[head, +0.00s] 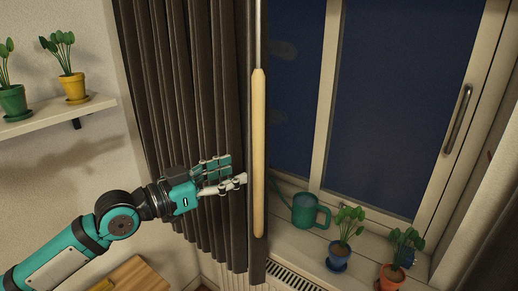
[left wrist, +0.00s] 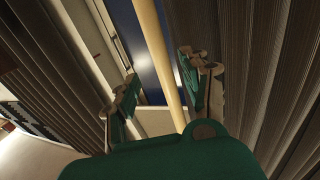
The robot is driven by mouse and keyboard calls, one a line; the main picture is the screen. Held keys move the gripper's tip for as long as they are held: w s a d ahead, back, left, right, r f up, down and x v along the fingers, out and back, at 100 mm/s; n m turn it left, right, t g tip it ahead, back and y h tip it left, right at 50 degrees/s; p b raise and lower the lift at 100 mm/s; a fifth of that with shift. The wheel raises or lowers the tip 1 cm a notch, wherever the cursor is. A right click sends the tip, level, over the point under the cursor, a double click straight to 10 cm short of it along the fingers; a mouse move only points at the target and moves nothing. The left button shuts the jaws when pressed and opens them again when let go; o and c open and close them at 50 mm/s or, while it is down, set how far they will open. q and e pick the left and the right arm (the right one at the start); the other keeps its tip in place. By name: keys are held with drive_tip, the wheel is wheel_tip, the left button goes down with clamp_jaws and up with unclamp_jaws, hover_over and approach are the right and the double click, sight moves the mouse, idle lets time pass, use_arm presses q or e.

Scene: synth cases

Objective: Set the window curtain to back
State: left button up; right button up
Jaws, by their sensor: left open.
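The dark window curtain (head: 190,90) hangs in folds at the left side of the window and also shows in the left wrist view (left wrist: 265,60). A pale wooden wand (head: 259,150) hangs upright on a thin rod at the curtain's right edge. My left gripper (head: 237,170) is open in front of the curtain, its fingertips just left of the wand. In the left wrist view the wand (left wrist: 158,50) runs between the two open fingers (left wrist: 160,82); I cannot tell whether they touch it. My right gripper is out of view.
A green watering can (head: 304,211) and potted plants, one in a blue pot (head: 338,258) and one in an orange pot (head: 391,277), stand on the windowsill. A shelf (head: 55,118) with two plants is at the left. A window handle (head: 459,118) is at the right.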

sight(254, 163)
use_arm(q)
drive_tip(key=p+x, duration=0.2)
drive_tip(key=x, duration=0.4)
drive_tip(key=shift+w+d+r, duration=0.15)
drive_tip(key=shift+w, duration=0.05)
drive_tip(key=shift+w+d+p, duration=0.35)
drive_tip(key=shift+d+p, duration=0.1)
drive_tip(key=shift+d, duration=0.05)
drive_tip(key=shift+d+f, duration=0.1)
drive_tip(key=shift+f, duration=0.1)
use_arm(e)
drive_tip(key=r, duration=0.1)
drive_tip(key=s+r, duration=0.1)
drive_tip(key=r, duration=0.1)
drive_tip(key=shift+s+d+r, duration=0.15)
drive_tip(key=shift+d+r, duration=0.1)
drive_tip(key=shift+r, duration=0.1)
use_arm(q)
drive_tip(key=shift+c, duration=0.3)
clamp_jaws()
drive_tip(key=shift+w+d+f, duration=0.25)
drive_tip(key=shift+w, duration=0.05)
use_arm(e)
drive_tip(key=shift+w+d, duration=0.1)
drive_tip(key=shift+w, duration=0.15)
